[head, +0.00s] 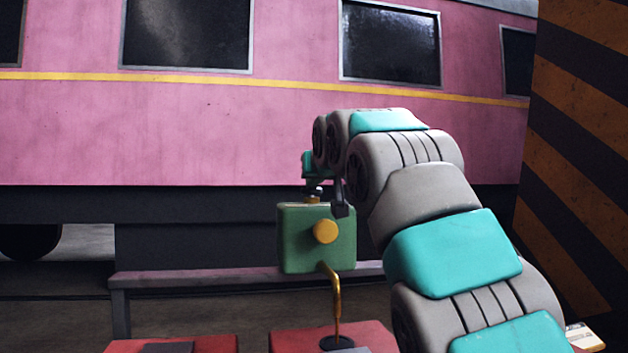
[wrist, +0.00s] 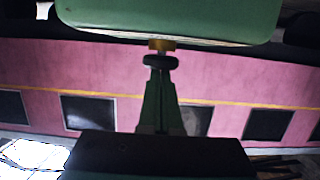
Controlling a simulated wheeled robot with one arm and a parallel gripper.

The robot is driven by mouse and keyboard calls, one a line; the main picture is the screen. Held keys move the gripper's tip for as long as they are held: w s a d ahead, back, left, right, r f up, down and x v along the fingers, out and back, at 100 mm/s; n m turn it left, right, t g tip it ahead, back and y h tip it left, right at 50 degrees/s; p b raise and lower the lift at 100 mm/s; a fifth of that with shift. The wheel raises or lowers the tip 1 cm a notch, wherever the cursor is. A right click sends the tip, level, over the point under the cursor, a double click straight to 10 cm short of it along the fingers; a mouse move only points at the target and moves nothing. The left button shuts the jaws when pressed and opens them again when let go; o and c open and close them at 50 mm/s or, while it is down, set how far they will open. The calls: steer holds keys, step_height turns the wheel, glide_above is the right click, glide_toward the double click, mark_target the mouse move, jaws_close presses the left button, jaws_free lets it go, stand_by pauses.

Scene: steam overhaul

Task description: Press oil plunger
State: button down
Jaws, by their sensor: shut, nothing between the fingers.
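The green oil box (head: 290,245) stands in the middle of the head view, with a round yellow cap on its front and a bent brass pipe below. Its plunger (head: 313,198), a brass collar with a dark knob, rises from the top. In the wrist view the box (wrist: 170,15) is at the top edge and the plunger's dark knob (wrist: 160,62) shows upside down. My gripper (wrist: 160,78) is shut and empty, its fingertips at the knob. I cannot tell whether they touch. In the head view my gripper (head: 313,184) is small and just above the plunger.
A pink railway carriage (head: 250,130) with dark windows fills the background. A low bench (head: 180,279) runs behind the box. Red surfaces (head: 215,344) lie at the bottom. A striped black and orange pillar (head: 575,150) stands at the right.

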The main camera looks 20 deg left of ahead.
steer(key=shift+f, duration=0.1)
steer(key=shift+b+v, duration=0.65)
steer(key=shift+v, duration=3.3)
steer(key=shift+w, duration=0.1)
step_height(320, 180, up, 8)
steer(key=s+d+p, duration=0.1)
steer(key=s+p, duration=0.1)
steer(key=p, duration=0.2)
steer(key=shift+f, duration=0.2)
steer(key=shift+w+d, duration=0.1)
steer(key=shift+d, duration=0.05)
